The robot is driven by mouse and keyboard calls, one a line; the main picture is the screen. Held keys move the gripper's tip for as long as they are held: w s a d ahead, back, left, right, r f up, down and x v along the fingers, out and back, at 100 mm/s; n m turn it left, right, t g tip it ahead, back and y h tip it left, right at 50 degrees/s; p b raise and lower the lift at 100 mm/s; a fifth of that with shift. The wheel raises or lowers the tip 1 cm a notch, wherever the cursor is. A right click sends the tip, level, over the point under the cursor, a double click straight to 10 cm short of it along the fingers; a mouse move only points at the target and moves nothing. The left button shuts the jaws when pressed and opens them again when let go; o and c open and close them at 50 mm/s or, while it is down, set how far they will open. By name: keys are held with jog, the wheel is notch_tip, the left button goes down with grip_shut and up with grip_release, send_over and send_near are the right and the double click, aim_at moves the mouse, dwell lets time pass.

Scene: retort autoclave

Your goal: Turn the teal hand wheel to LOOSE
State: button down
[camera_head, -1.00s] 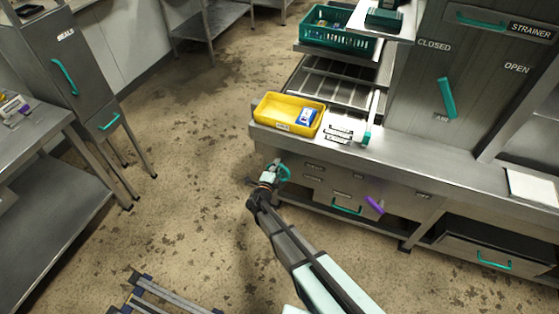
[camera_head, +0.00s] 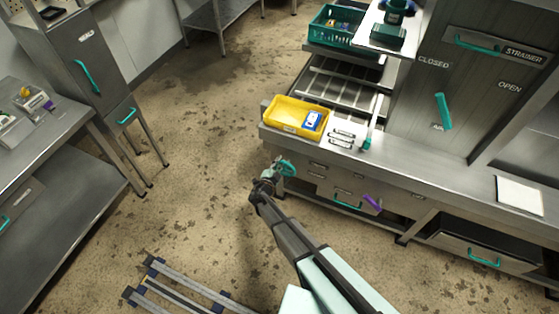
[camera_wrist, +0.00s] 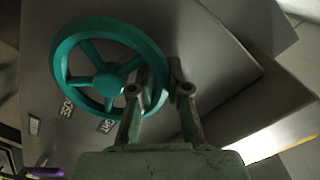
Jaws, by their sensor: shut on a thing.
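The teal hand wheel (camera_wrist: 62,62) is on a grey metal face and fills the upper left of the wrist view, with its spokes and hub visible. In the head view, the wheel (camera_head: 288,168) is at the left end of the counter's front, low down. My gripper (camera_wrist: 160,92) is shut on the wheel's rim, with one finger over the rim and the other just outside it. My gripper (camera_head: 272,176) also shows in the head view, at the wheel's left side. Small dark labels (camera_wrist: 67,108) lie below the wheel; their words are hard to read.
A yellow tray (camera_head: 283,120) with a blue item stands on the counter above the wheel. A drawer with a teal handle (camera_head: 347,205) and a purple handle (camera_head: 372,202) are right of the wheel. The floor (camera_head: 195,180) to the left is open.

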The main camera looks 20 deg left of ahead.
dwell(0.3)
jog(key=c, duration=1.4)
grip_release()
jog(key=shift+d, duration=0.1)
jog(key=s, duration=1.2)
jog(key=shift+a+r, duration=0.35)
jog(key=shift+r, duration=0.1)
